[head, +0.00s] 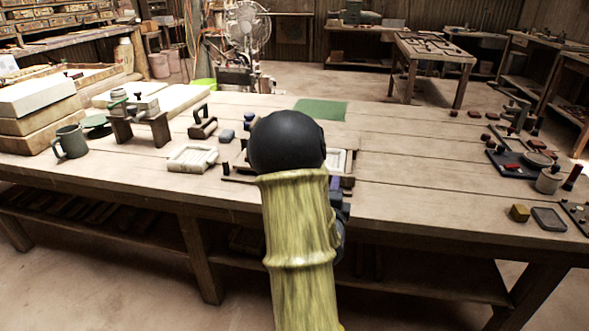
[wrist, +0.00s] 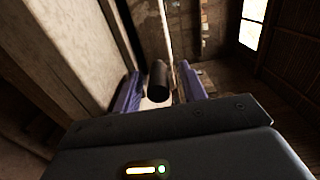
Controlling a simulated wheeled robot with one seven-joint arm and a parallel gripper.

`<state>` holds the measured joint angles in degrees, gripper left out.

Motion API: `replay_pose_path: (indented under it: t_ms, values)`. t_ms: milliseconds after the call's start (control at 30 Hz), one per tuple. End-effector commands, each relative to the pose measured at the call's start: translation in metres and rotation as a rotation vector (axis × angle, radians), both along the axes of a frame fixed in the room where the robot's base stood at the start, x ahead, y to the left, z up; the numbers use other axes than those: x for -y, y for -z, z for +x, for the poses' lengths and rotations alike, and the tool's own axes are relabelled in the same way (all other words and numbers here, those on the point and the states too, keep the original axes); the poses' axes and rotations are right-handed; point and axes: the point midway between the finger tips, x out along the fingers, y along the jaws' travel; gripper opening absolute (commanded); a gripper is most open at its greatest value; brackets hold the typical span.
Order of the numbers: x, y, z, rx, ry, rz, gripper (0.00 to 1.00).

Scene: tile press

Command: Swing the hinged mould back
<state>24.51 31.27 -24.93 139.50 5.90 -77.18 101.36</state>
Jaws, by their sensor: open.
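In the head view my arm covers the middle of the workbench. A pale, framed piece, perhaps part of the hinged mould (head: 349,161), shows just right of my arm; the rest is hidden. My gripper (wrist: 160,92) shows in the wrist view with its two purple fingers apart. A dark round-ended bar, like a handle (wrist: 158,79), lies between the fingers, with gaps on both sides, not clamped. Whether it touches either finger I cannot tell. In the head view only a bit of purple finger shows at the bench's front edge.
On the workbench (head: 430,200), a white tray-like mould (head: 192,158) and a dark stamp-like tool (head: 203,123) stand left of my arm. A mug (head: 70,142) is farther left. A green mat (head: 320,109) lies behind. Small tools crowd the right end; the bench between is clear.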

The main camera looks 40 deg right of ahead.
Motion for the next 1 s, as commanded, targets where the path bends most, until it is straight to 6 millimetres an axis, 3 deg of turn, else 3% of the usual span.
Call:
replay_pose_path:
  t_ms: [333, 1000]
  values:
    - [-0.023, 0.002, -0.017, 0.001, -0.001, 0.001, 0.42]
    - [-0.034, 0.002, -0.024, 0.001, 0.005, -0.007, 0.42]
